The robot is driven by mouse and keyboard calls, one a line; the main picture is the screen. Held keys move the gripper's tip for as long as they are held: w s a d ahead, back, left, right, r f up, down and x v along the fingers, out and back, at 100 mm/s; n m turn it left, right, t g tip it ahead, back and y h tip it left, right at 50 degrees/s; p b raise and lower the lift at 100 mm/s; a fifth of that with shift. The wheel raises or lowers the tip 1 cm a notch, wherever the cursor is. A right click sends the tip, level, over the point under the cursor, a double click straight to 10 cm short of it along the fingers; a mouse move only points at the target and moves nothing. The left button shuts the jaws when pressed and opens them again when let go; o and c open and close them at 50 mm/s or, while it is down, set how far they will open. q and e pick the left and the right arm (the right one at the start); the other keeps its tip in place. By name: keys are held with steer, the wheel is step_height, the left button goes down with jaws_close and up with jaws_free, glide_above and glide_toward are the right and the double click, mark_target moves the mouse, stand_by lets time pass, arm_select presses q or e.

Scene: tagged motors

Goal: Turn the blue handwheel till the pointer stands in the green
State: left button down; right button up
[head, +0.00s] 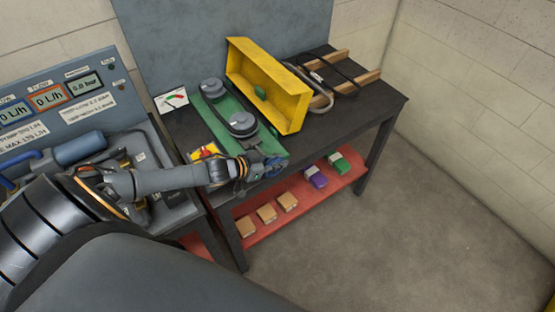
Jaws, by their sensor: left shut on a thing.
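My left arm reaches in from the left over the bench, and its gripper (262,168) is at the front edge of the green base plate. It is shut on what appears to be the blue handwheel (274,162); the wrist and fingers hide most of the wheel. The white gauge (172,99) with red and green marks stands at the back left of the bench, left of the green plate. Its pointer is too small to read. My right gripper is not in view.
The green plate (225,105) carries two grey round parts. An open yellow box (268,85) stands tilted right of it. A wooden frame (340,72) lies at the far right. A red lower shelf (250,232) holds several small boxes. A meter panel (60,100) stands left.

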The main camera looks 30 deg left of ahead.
arm_select(q)
steer(key=c, duration=1.6)
jaws_free()
steer(key=shift+s+a+r, duration=0.2)
steer(key=shift+s+a, duration=0.05)
steer(key=shift+s, duration=0.35)
steer(key=v, duration=1)
steer(key=shift+s+a+r, duration=0.1)
steer(key=shift+s+r, duration=0.15)
